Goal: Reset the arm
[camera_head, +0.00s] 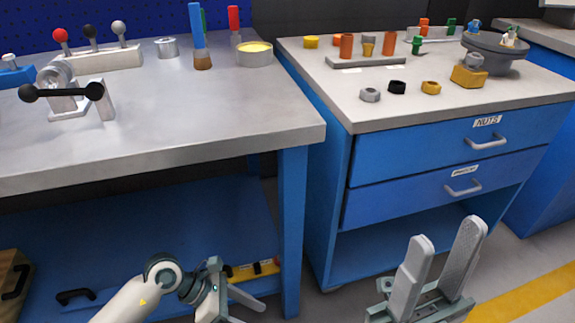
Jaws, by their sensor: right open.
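My right gripper (441,257) is at the lower right, in front of the blue drawer cabinet and below its top. Its two pale fingers point up and stand apart, with nothing between them. My left arm comes in at the bottom, and its gripper (244,305) is low in front of the left workbench. One finger points right; the rest is cut off by the frame edge, so its opening is unclear. Both grippers are away from the objects on the tops. A dark grey flanged shell (507,63) sits at the back right of the cabinet top, with small parts on it.
The left workbench (220,115) holds a lever block (103,60), a clamp with a black handle, brushes and a yellow-filled tin (254,54). The cabinet top (330,92) carries several nuts and a grey rack. Drawers (440,150) are closed. Floor is clear at lower right.

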